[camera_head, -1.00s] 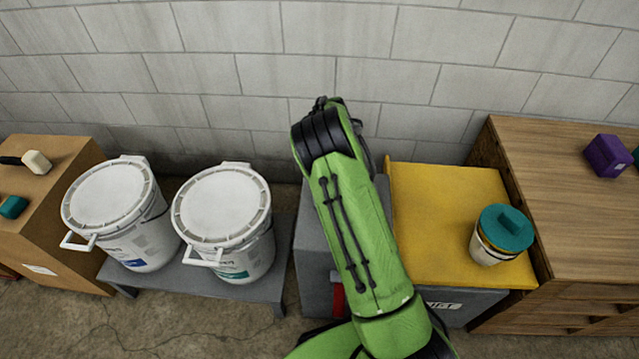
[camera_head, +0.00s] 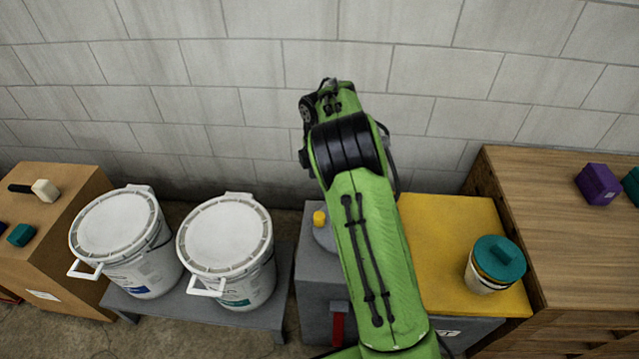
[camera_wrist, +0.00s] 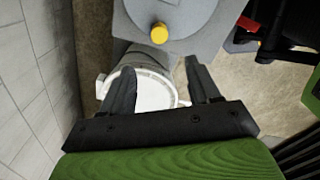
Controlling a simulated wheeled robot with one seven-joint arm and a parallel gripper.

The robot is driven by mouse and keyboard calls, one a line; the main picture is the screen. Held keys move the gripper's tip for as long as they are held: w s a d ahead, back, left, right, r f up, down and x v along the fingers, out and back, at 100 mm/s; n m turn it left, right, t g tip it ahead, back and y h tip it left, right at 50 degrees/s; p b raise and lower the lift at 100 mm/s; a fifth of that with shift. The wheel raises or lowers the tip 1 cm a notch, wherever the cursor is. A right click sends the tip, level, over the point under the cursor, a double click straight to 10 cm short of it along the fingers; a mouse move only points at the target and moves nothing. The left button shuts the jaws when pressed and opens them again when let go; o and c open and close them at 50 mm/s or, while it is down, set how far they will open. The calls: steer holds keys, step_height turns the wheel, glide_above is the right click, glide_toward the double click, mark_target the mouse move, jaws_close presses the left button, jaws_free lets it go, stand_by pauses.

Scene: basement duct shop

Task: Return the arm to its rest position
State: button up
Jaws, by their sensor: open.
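My green and black arm rises through the middle of the head view, in front of the block wall, with its far end bent near the top. The fingers of my gripper are hard to make out there. In the wrist view my gripper (camera_wrist: 160,80) is open, its two dark fingers apart with nothing held between them. Beyond and below the fingers is a white bucket lid (camera_wrist: 150,92), well apart from them as far as I can tell.
Two white buckets (camera_head: 117,228) (camera_head: 226,236) stand on a low grey bench left of my arm. A grey unit (camera_head: 312,285) with a yellow knob (camera_head: 319,218) is close beside my arm. A teal-lidded tub (camera_head: 497,262) stands on a yellow top (camera_head: 440,235). A purple block (camera_head: 598,184) lies on the wooden cabinet.

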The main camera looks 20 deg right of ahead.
stand_by(0.3)
steer(key=s+a+r+m+t+y+p, duration=0.15)
steer(key=s+r+m, duration=0.35)
steer(key=r, duration=0.5)
steer(key=s+a+r+m+t+p, duration=0.1)
steer(key=s+a+r+m+p, duration=0.2)
steer(key=s+r, duration=0.5)
steer(key=s+r+m+t+p, duration=0.1)
steer(key=s+r+m+p, duration=0.1)
steer(key=s+m, duration=0.3)
steer(key=s+r+m+t+h+p, duration=0.1)
steer(key=s+r+m, duration=0.3)
steer(key=s, duration=1)
steer(key=shift+s+d+r+m+t+p, duration=0.15)
steer(key=shift+s+d+m+t+p, duration=0.15)
steer(key=shift+m+t+p, duration=0.45)
steer(key=shift+h, duration=0.25)
